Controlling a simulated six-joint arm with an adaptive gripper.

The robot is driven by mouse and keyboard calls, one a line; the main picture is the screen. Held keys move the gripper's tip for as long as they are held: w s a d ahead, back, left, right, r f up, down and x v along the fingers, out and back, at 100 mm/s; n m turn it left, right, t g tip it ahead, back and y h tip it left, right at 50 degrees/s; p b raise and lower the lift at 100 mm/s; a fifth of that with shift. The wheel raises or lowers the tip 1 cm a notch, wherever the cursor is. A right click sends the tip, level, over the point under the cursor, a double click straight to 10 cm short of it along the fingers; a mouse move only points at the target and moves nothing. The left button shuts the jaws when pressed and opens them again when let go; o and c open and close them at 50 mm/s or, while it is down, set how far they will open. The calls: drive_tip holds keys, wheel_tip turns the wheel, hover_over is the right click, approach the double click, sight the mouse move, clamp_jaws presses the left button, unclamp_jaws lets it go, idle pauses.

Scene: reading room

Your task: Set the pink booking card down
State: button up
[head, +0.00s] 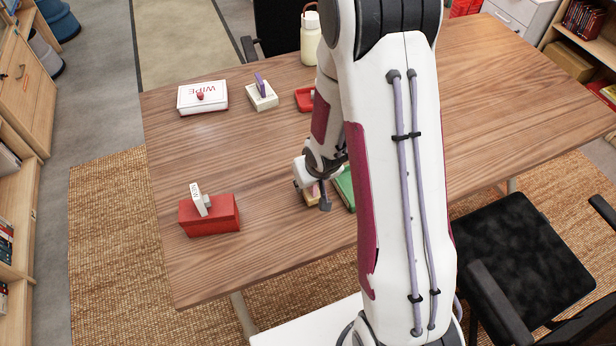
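My gripper (314,192) is low over the near middle of the table, pointing down. One dark fingertip shows, but my arm and wrist hide most of the rest, so its opening is unclear. Below and between its fingers is a small tan block or holder (309,200), with a hint of pink at its top. I cannot tell whether this pink is the booking card, or whether the gripper holds it. No other pink card is plainly visible.
A green book or box (344,188) lies right beside the gripper. A red box (210,216) with a white NEW card (199,199) stands at left. A white WIPE box (202,98), a cream holder with a purple piece (262,94), a red tray (304,99) and a bottle (310,40) are farther back. The table's left middle (240,150) is clear.

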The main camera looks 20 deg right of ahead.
drive_tip(key=shift+f, duration=0.5)
drive_tip(key=shift+f, duration=0.15)
drive_tip(key=o, duration=1.1)
drive_tip(key=shift+o, duration=0.2)
drive_tip(key=shift+r, duration=0.2)
drive_tip(key=shift+v, duration=3.6)
drive_tip(key=shift+s, duration=0.1)
drive_tip(key=shift+r, duration=0.15)
